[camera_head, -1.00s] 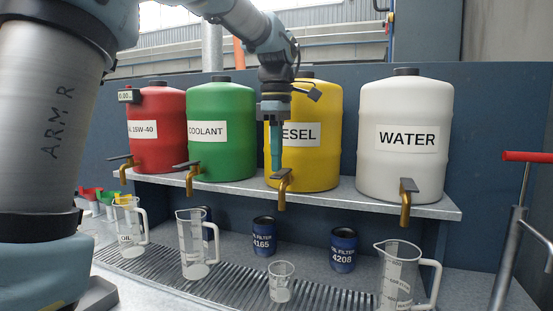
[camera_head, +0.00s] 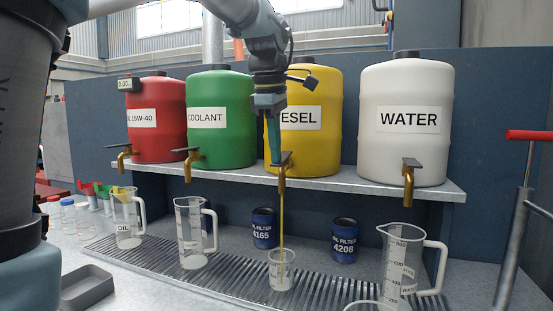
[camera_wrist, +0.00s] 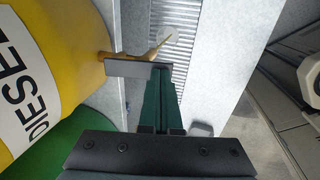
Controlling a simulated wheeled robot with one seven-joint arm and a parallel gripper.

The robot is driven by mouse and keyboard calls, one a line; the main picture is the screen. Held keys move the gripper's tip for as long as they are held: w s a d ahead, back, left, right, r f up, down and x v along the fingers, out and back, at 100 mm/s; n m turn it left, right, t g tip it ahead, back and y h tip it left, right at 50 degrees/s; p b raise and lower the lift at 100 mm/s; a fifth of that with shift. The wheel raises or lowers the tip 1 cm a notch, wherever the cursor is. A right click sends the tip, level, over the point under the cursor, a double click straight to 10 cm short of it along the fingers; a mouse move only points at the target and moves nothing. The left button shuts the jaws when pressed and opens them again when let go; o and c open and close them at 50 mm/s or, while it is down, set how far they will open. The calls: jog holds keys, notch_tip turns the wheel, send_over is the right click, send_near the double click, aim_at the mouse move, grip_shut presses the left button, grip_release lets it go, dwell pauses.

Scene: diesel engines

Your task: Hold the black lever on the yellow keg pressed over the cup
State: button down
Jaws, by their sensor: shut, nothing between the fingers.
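The yellow keg (camera_head: 325,140), labelled DIESEL, stands on the shelf with a brass tap. Its black lever (camera_head: 286,158) is at the tip of my gripper (camera_head: 274,160), which is shut and empty, pointing down. In the wrist view the lever (camera_wrist: 125,68) lies under the fingertips (camera_wrist: 161,68) and appears touched by them. A thin yellow stream runs from the tap down into the small clear cup (camera_head: 281,272) on the grate. The cup's fill level is hard to read.
The green keg (camera_head: 221,125) and red keg (camera_head: 157,125) stand left, the white keg (camera_head: 405,135) right. Clear jugs (camera_head: 191,235) and blue filter cans (camera_head: 264,228) stand below. A large jug (camera_head: 402,265) is right of the cup.

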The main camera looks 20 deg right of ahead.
jog(key=shift+f+b, duration=0.3)
jog(key=shift+f, duration=0.1)
jog(key=shift+r, duration=0.15)
dwell(0.8)
jog(key=shift+p+v, duration=0.8)
jog(key=shift+p, duration=0.15)
jog(key=shift+w, duration=0.15)
